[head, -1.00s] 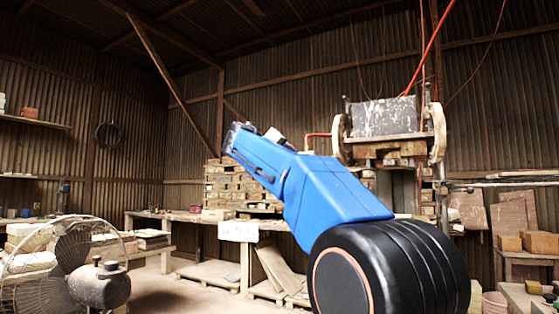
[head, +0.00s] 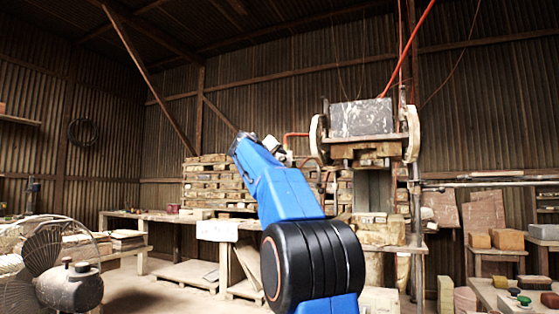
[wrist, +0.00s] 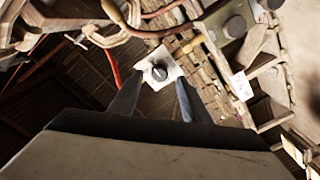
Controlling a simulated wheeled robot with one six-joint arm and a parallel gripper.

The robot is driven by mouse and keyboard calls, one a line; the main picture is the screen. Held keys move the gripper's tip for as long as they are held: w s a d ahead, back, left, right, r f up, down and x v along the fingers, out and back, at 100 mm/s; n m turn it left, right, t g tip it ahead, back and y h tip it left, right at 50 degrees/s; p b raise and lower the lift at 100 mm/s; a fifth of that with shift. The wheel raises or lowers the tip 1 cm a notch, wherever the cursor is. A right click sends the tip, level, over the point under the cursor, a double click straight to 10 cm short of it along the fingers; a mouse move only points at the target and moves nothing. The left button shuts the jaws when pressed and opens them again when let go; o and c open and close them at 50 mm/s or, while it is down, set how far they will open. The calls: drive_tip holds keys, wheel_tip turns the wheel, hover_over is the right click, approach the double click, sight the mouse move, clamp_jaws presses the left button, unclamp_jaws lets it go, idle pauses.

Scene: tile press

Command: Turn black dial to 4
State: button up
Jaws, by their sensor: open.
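In the wrist view, a round black dial (wrist: 160,72) with a lighter mark across it sits on a white square plate (wrist: 171,60). My gripper (wrist: 158,80) is open and empty. Its two dark fingers point at the dial, one on each side of it in the picture. They look apart from the dial, but the gap in depth is hard to judge. The number the dial points to is too small to read. In the head view, my blue arm reaches up and left in front of the press (head: 362,118). I cannot make out the dial there.
A red pipe (head: 405,50) and wall-side workbench (head: 160,216) stand behind the arm. A wire fan (head: 45,250) and dark tank (head: 69,287) are at lower left. Several small knobbed items (head: 535,283) sit on a low table at right.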

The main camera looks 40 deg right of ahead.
sight(281, 159)
drive_tip(key=shift+x, duration=1.5)
drive_tip(key=c, duration=1)
drive_tip(key=shift+c, duration=0.2)
drive_tip(key=n, duration=0.5)
drive_tip(key=shift+n, duration=0.4)
drive_tip(key=n, duration=0.5)
drive_tip(key=shift+n, duration=0.3)
